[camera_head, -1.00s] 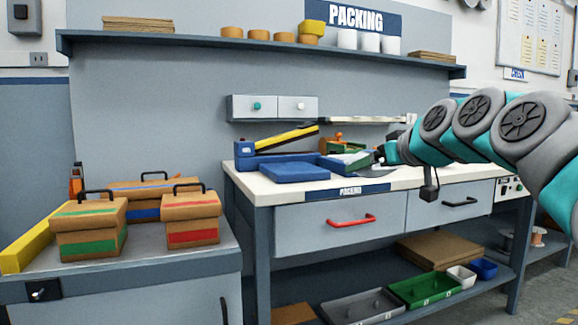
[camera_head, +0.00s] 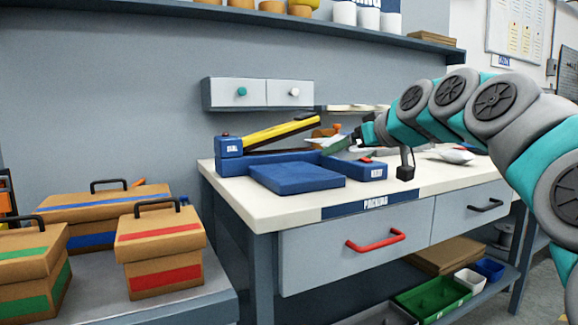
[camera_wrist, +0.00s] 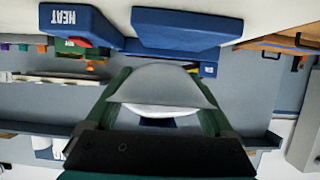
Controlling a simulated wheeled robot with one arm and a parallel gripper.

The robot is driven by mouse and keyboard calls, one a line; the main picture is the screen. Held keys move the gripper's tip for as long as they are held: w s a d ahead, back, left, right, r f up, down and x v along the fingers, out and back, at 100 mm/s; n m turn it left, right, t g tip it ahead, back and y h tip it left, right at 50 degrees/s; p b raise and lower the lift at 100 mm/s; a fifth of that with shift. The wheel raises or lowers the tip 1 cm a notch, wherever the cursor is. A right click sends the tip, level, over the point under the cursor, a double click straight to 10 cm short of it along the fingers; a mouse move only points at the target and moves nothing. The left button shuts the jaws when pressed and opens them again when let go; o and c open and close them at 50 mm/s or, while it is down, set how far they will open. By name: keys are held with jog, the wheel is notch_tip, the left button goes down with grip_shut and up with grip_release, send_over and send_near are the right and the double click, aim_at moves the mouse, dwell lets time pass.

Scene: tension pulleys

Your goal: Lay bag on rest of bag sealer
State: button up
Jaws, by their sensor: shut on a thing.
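The blue bag sealer (camera_head: 229,147) stands at the back left of the white packing table, its yellow arm (camera_head: 280,131) raised at a slant. Its flat blue rest (camera_head: 297,178) lies in front and is bare. My gripper (camera_head: 334,143) is above the sealer's right end. In the wrist view my gripper (camera_wrist: 165,105) has its green fingers on both sides of a pale grey-white bag (camera_wrist: 160,82) and is shut on it. The rest (camera_wrist: 180,24) and the block marked HEAT (camera_wrist: 75,24) show beyond the bag. The bag looks apart from the rest.
Another pale bag (camera_head: 449,155) lies on the table (camera_head: 262,206) to the right, behind my arm. Several strapped boxes (camera_head: 160,246) stand on a bench at the left. A wall drawer unit (camera_head: 258,93) hangs behind the sealer. The table's front strip is clear.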

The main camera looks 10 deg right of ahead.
send_over(298, 172)
jog(key=shift+s+f, duration=0.2)
jog(key=shift+f, duration=2.3)
jog(key=o, duration=1.3)
jog(key=shift+f, duration=0.1)
jog(key=shift+s+r, duration=0.1)
jog(key=shift+r, duration=0.1)
jog(key=v, duration=1.1)
jog(key=shift+s+d+r, duration=0.1)
jog(key=shift+s+d, duration=0.05)
jog(key=shift+s, duration=0.25)
